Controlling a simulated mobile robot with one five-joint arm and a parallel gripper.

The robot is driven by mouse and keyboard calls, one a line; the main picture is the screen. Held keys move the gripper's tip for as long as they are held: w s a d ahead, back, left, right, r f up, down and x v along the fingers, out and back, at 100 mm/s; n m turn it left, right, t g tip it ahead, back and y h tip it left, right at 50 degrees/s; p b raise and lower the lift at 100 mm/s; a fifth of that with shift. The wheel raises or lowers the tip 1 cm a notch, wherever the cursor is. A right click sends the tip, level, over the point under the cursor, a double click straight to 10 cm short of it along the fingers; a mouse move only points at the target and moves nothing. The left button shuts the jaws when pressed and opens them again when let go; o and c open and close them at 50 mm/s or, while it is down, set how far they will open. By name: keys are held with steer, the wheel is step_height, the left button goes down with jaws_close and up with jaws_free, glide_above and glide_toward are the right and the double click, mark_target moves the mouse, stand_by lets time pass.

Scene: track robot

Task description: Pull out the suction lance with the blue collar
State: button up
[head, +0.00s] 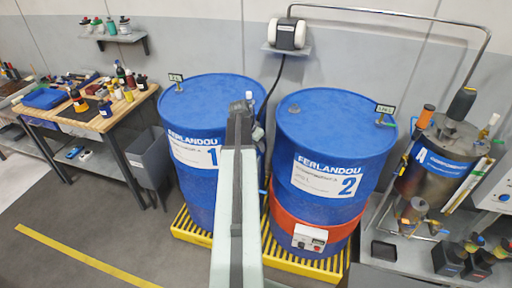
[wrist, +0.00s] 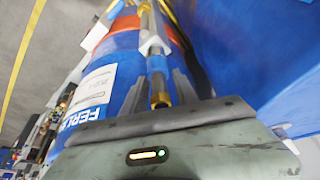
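In the wrist view a slim metal lance (wrist: 161,88) with a brass fitting at its near end runs between my fingers. A blue band, which may be its collar, and a pale angular piece sit farther along it. My gripper (wrist: 160,78) has one finger on each side of the lance; I cannot tell whether they touch it. In the head view my gripper (head: 247,100) is by the right rim of blue drum 1 (head: 213,92), and my arm hides much of that area. The lance is hard to make out there.
Blue drum 2 (head: 335,118) with an orange band stands close on the right. Both drums stand on a yellow grating (head: 190,230). A dark hose hangs from the wall unit (head: 287,34). A steel tank (head: 437,170) is at right, a workbench (head: 105,118) at left.

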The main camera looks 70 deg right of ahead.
jaws_close()
steer(key=shift+r+p, duration=0.4)
steer(key=shift+r+p, duration=2.45)
